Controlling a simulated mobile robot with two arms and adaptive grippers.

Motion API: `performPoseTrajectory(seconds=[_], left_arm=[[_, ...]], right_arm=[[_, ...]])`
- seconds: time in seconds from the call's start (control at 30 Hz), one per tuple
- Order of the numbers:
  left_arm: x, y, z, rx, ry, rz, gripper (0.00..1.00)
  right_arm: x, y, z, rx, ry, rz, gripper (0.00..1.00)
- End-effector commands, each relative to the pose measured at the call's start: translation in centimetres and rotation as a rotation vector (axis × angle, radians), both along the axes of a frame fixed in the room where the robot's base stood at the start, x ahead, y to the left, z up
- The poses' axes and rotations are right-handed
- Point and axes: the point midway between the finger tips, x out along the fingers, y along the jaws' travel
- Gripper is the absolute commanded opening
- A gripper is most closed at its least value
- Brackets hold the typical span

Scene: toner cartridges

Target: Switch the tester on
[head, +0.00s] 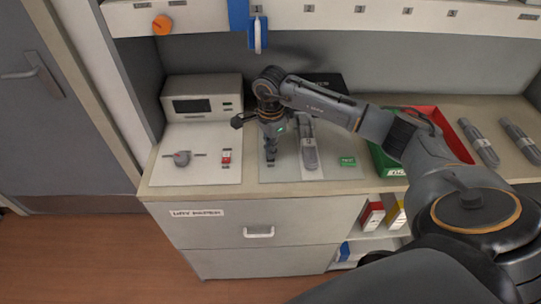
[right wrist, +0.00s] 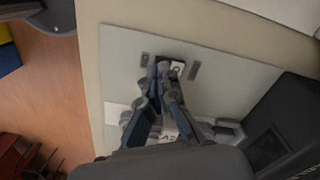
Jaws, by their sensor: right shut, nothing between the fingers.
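My right gripper (head: 270,163) points down over the left part of a grey mat (head: 285,178), fingers together and empty. In the right wrist view its fingertips (right wrist: 163,66) are at a small dark switch-like part with a white marked face (right wrist: 177,68), between two short grey bars. The fingers partly hide it, and I cannot tell if they touch it. A dark box (head: 325,80) stands behind this mat. My left gripper is not in view.
A grey cartridge (head: 309,153) lies on a pale strip just right of my gripper. A green label (head: 347,161), a green bin (head: 386,165) and a red tray (head: 452,138) are farther right.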

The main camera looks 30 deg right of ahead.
Motion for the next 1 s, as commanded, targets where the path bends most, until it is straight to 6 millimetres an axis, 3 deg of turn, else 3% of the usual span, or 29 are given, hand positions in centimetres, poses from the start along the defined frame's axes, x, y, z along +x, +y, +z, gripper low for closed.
performPoseTrajectory(seconds=[0.8, 1.0], left_arm=[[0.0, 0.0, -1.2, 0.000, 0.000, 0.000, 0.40], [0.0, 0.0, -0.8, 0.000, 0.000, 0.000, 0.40]], right_arm=[[0.0, 0.0, -1.3, 0.000, 0.000, -0.001, 0.00], [0.0, 0.0, -0.8, 0.000, 0.000, -0.001, 0.00]])
